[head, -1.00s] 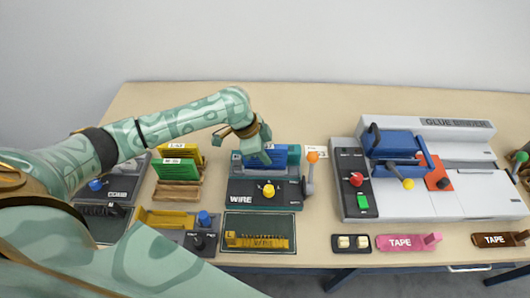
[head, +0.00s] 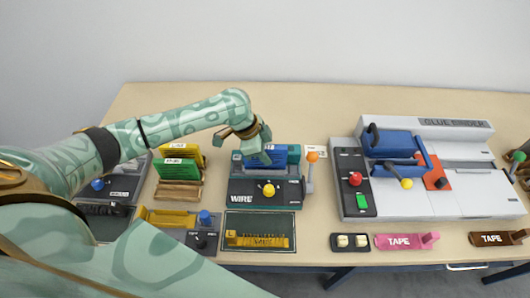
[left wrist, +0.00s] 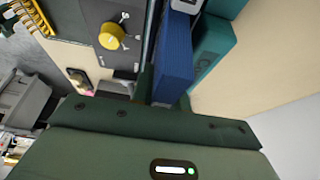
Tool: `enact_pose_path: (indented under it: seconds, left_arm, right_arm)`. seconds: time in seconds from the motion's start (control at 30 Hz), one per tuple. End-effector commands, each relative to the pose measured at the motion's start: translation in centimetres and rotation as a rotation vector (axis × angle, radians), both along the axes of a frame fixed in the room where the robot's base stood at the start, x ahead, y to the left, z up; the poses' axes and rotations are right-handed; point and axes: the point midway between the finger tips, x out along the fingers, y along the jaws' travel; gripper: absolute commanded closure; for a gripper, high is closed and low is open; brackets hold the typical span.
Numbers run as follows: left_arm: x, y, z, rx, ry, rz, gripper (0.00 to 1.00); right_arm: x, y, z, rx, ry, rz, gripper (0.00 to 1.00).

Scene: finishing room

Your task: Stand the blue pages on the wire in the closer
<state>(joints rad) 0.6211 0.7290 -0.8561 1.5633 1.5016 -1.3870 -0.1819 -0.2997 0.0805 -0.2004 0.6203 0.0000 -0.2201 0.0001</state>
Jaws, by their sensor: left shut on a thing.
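The blue pages (head: 276,160) stand upright at the back of the dark wire closer (head: 240,190), which is marked WIRE and has a yellow knob. My left gripper (head: 258,152) is above the closer, shut on the blue pages. In the left wrist view the blue pages (left wrist: 173,62) run up from the gripper, beside the closer's teal back block (left wrist: 212,48). The gripper hides part of the pages. I cannot tell whether their lower edge touches the closer or a wire. My right gripper is not in view.
A rack of green (head: 178,170) and yellow pages stands left of the closer. A golden comb-like strip (head: 258,242) lies on a mat in front. An orange-knobbed lever (head: 311,172) rises at the closer's right. The glue binder (head: 440,180) fills the right side.

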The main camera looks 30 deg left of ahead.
Motion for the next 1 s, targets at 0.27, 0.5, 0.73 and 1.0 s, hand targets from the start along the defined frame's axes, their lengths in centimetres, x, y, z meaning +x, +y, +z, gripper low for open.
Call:
enact_pose_path:
  seconds: [0.27, 0.5, 0.73, 1.0]
  left_arm:
    - [0.04, -0.03, 0.11, -0.001, 0.000, 0.000, 1.00]
    - [0.05, -0.06, 0.21, -0.002, -0.001, 0.000, 1.00]
    - [0.06, -0.05, 0.04, -0.001, 0.000, 0.000, 1.00]
    - [0.06, -0.03, -0.14, -0.001, 0.000, 0.000, 1.00]
  right_arm:
    - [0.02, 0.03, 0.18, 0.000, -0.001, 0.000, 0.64]
    - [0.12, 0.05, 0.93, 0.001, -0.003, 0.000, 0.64]
    - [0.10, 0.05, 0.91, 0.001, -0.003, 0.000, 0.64]
    - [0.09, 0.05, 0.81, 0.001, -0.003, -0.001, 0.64]
